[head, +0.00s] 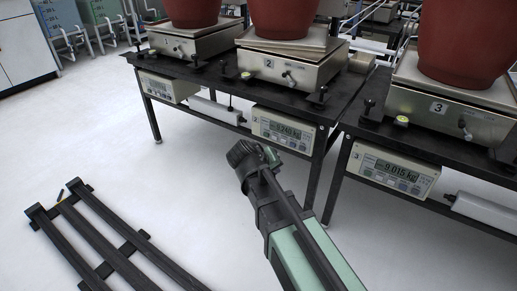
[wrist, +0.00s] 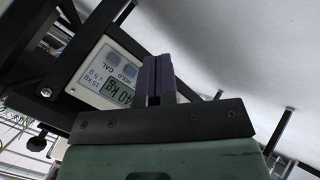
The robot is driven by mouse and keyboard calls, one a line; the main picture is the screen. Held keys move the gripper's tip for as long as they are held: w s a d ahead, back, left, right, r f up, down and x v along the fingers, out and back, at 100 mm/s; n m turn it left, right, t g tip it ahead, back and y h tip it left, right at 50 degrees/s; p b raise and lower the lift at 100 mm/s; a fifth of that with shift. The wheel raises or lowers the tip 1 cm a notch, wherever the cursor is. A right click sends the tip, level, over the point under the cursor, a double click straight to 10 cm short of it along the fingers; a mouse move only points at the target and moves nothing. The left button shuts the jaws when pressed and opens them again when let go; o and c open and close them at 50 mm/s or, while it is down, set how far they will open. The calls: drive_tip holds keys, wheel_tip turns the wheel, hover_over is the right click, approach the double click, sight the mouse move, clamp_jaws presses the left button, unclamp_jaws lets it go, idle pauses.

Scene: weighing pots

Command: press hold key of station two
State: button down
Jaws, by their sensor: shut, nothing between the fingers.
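The station two readout panel (head: 285,133) hangs under the front edge of the black table, below scale 2 (head: 283,66). Its display reads about 9.240 kg, though the first digit is hard to make out. The hold key (wrist: 130,68) is visible, just left of the fingers. My gripper (wrist: 157,62) is shut and empty, its dark fingers together beside the panel. Its fingers hide part of the panel's right side. In the head view my gripper (head: 246,153) is below and in front of the panel.
Station three's panel (head: 392,172) reads about 9.015 kg, at right under scale 3 (head: 447,108). Another panel (head: 168,87) hangs at left. Red pots (head: 290,16) stand on the scales. Black table legs flank the panel. Dark floor rails (head: 95,240) lie at lower left.

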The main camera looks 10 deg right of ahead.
sight(293, 145)
drive_tip(key=shift+w+d+r, duration=0.1)
drive_tip(key=shift+w+d, duration=0.1)
drive_tip(key=shift+w+d, duration=1.45)
drive_tip(key=shift+w, duration=0.2)
drive_tip(key=shift+w+d, duration=1.4)
drive_tip(key=shift+w, duration=0.25)
drive_tip(key=shift+w+d, duration=0.3)
